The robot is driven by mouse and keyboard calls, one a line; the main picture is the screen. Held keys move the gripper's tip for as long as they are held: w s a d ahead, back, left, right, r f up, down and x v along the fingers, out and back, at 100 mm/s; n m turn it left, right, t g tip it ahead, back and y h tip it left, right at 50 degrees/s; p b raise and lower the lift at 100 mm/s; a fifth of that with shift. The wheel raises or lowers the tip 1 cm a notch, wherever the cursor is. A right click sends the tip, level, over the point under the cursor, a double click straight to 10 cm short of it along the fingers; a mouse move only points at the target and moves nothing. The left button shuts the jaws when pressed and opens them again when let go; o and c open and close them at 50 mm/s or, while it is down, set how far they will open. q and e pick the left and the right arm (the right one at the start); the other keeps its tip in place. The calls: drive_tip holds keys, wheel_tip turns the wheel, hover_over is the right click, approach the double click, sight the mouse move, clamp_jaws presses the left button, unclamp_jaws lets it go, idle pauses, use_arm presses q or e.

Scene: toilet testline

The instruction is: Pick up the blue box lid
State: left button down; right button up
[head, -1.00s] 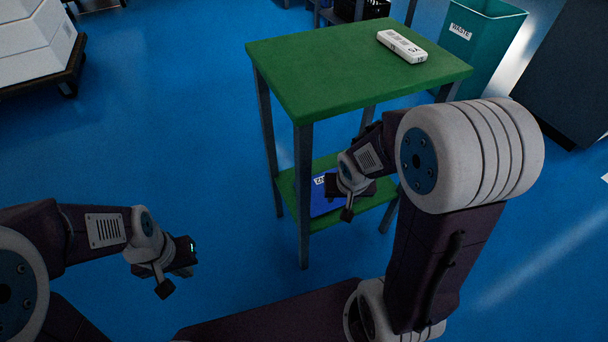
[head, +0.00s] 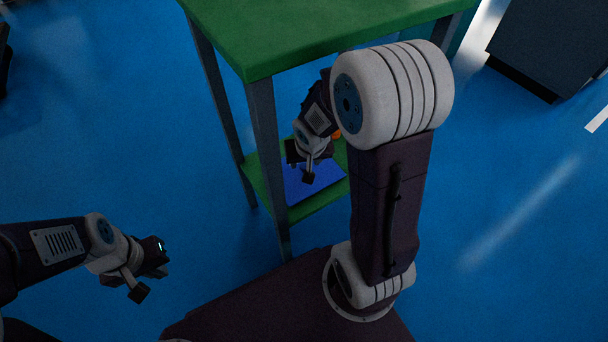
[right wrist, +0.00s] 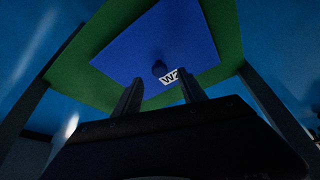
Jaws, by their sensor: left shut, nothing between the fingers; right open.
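The blue box lid (head: 318,187) lies on the green lower shelf (head: 262,182) of the table. My right gripper (head: 308,170) is between the table top and lower shelf, in front of the lid. In the right wrist view its fingers (right wrist: 160,92) are apart and empty, pointing towards the knob. My left gripper (head: 152,268) is shut and empty over the floor at the left.
A dark table leg (head: 268,160) stands close left of my right gripper. A dark cabinet (head: 550,45) stands at the back right. Blue floor is clear at left and right.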

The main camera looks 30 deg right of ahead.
sight(305, 167)
drive_tip(key=b+x, duration=0.2)
drive_tip(key=x, duration=0.2)
drive_tip(key=shift+s+f, duration=0.1)
drive_tip(key=shift+s, duration=0.1)
drive_tip(key=shift+w, duration=0.1)
clamp_jaws()
use_arm(q)
wheel_tip(305, 167, down, 3)
drive_tip(key=shift+r, duration=0.1)
use_arm(e)
drive_tip(key=shift+r, duration=0.3)
